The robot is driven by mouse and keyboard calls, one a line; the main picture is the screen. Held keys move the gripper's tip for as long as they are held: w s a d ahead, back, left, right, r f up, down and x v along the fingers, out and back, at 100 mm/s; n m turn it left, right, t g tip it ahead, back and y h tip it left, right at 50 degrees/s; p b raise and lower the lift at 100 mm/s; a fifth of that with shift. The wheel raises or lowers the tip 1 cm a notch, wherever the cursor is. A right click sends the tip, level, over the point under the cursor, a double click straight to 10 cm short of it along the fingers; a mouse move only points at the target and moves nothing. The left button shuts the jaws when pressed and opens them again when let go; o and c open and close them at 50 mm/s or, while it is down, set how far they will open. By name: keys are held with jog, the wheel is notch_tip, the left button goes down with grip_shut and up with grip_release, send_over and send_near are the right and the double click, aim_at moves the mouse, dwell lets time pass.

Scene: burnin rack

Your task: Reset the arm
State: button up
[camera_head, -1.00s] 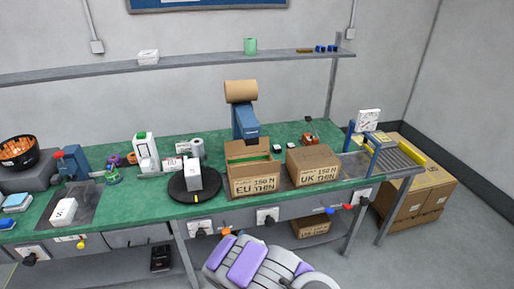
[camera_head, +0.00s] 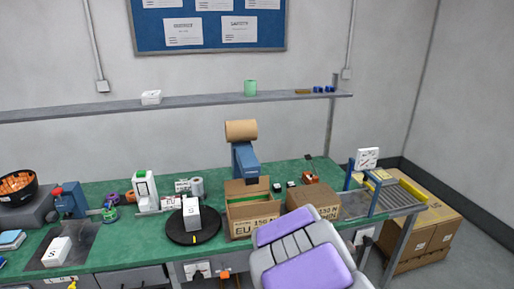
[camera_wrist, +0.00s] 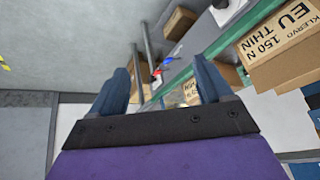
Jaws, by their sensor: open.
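My arm, grey with purple panels, rises at the bottom centre right of the head view, in front of the workbench (camera_head: 120,243). Its gripper end is not visible there. In the wrist view my gripper (camera_wrist: 162,85) shows two blue fingers spread wide apart with nothing between them. The gripper is in front of the bench edge. The open EU carton (camera_head: 253,228) stands on the bench and also shows at the upper right of the wrist view (camera_wrist: 285,50). The UK carton (camera_head: 315,199) beside it is partly hidden by my arm.
A black turntable (camera_head: 178,237) carries a white box (camera_head: 191,217) marked S. Another white S box (camera_head: 57,251) lies at the left. A shelf (camera_head: 200,102) runs along the wall. A roller conveyor (camera_head: 398,196) stands at the right, with large cartons (camera_head: 435,225) beside it. Open floor lies in front.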

jog(key=s+r+n+g, duration=0.2)
jog(key=s+r, duration=0.2)
jog(key=s, duration=0.8)
jog(key=s+r+n+g+y, duration=0.1)
jog(key=s+r+n+g, duration=0.1)
jog(key=s, duration=1)
jog(key=s+r+n+g+y, duration=0.1)
jog(key=s+r, duration=0.5)
jog(key=s, duration=0.6)
jog(key=n+g, duration=0.1)
jog(key=n, duration=0.1)
jog(key=shift+a+r+n+g, duration=0.2)
jog(key=shift+r+n+g, duration=0.1)
jog(key=shift+n+g, duration=0.1)
jog(key=shift+c, duration=0.4)
